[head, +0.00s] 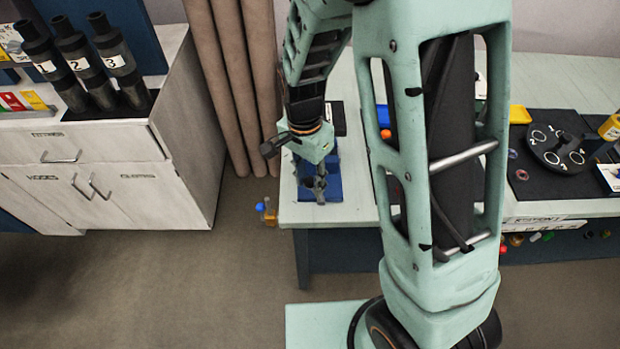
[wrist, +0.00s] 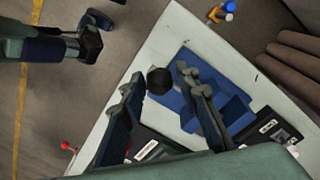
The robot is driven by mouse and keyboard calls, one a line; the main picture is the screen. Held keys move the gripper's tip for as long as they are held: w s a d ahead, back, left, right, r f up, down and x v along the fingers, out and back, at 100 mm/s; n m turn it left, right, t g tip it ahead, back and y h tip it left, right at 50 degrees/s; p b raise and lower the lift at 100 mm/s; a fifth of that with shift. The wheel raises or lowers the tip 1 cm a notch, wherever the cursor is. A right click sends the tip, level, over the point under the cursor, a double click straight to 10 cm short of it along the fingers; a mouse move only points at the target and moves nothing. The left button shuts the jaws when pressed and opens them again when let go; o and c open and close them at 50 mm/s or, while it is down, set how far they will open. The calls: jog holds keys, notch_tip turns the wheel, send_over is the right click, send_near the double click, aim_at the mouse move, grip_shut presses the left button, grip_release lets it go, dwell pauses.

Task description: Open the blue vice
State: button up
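The blue vice (head: 334,184) sits on the left end of the pale workbench in the head view, partly hidden by my gripper (head: 318,193). In the wrist view the blue vice (wrist: 238,112) lies behind the right finger. A black round knob (wrist: 159,80) shows between the two fingers of my gripper (wrist: 160,78). The fingers are apart, with a visible gap on each side of the knob. I cannot tell how deep the knob sits between them. What joins the knob to the vice is not clear.
The workbench (head: 350,213) carries a black mat with a round dial (head: 560,148) at the right. A bottle with a blue cap (head: 267,211) is beside the bench's left edge. A white cabinet (head: 110,165) stands left, with open floor between. Brown pipes (head: 235,80) stand behind.

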grip_shut()
jog(key=shift+a, duration=0.1)
jog(key=shift+a+f+h+p, duration=0.15)
jog(key=shift+a+h+p, duration=0.35)
jog(key=shift+h+p, duration=0.15)
jog(key=a+f+h, duration=0.1)
jog(key=h, duration=0.1)
jog(key=a+f+h, duration=0.1)
jog(key=h, duration=0.1)
jog(key=shift+a, duration=0.3)
jog(key=shift+o, duration=1.9)
grip_release()
